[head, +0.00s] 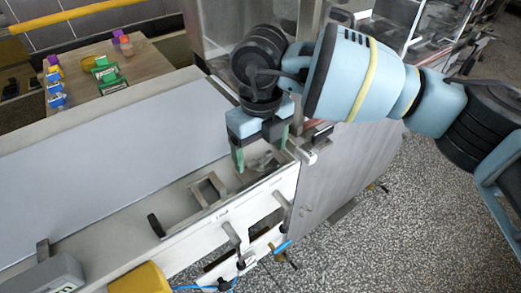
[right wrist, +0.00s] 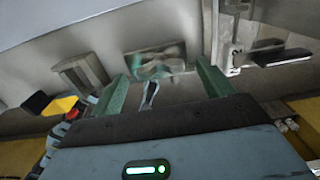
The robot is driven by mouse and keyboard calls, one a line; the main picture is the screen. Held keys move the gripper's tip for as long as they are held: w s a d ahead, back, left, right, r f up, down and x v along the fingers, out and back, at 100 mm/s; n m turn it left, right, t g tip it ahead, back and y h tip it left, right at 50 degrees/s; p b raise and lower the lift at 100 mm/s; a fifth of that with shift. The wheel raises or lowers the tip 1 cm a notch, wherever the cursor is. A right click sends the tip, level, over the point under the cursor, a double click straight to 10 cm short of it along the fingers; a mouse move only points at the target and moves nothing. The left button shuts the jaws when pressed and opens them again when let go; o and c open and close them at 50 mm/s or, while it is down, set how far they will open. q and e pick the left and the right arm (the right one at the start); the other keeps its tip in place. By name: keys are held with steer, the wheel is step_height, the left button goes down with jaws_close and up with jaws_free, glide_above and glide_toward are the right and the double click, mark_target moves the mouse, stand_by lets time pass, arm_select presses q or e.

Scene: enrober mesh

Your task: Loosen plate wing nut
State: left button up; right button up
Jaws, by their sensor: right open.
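My right gripper (head: 262,153) reaches down over the near edge of the machine, its green fingers apart. A small grey metal fitting (head: 262,162), which looks like the plate with its wing nut, lies between and below the fingertips. In the right wrist view, the open fingers (right wrist: 163,82) have a metal piece (right wrist: 156,62) between them, partly covered by blurred greenish shapes. A shiny lever-like part (right wrist: 150,94) hangs below it. I cannot make out the nut's wings or whether a finger touches it. My left gripper is not in view.
A square metal bracket (head: 208,191) and a black handle (head: 156,225) sit along the machine's edge left of the gripper. The pale belt (head: 110,150) is clear. Levers and a blue valve handle (head: 283,246) stick out below. A wooden table (head: 150,62) holds small coloured boxes.

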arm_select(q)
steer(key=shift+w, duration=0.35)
arm_select(e)
steer(key=shift+f, duration=0.55)
steer(key=c, duration=1)
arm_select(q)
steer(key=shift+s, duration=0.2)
